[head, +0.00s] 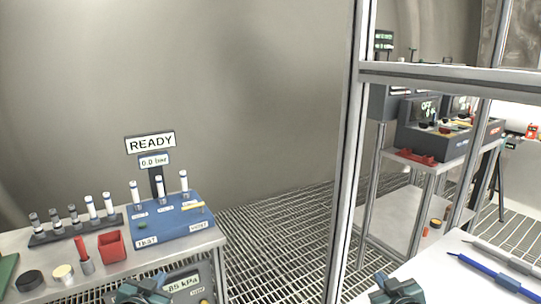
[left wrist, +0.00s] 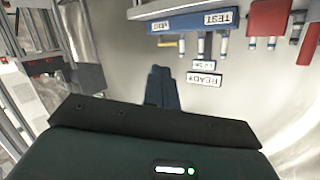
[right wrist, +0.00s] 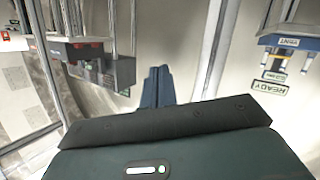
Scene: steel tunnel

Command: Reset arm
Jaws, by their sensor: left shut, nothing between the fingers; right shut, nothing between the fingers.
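My left gripper (head: 140,290) shows at the bottom edge of the head view, in front of the left bench. In the left wrist view its two blue-grey fingers (left wrist: 161,75) are together with nothing between them. My right gripper (head: 398,290) shows at the bottom edge of the head view, by the pale table at the right. In the right wrist view its fingers (right wrist: 158,75) are also together and empty. Neither gripper visibly touches anything. Most of both arms is out of the head view.
The left bench holds a blue TEST/VENT station (head: 175,228) with white-capped vials, a dark vial rack (head: 78,231) and a red bin (head: 112,246). A metal frame post (head: 350,150) stands between the benches. A blue pen-like rod (head: 490,272) lies on the right table. Grating floor (head: 275,225) lies between.

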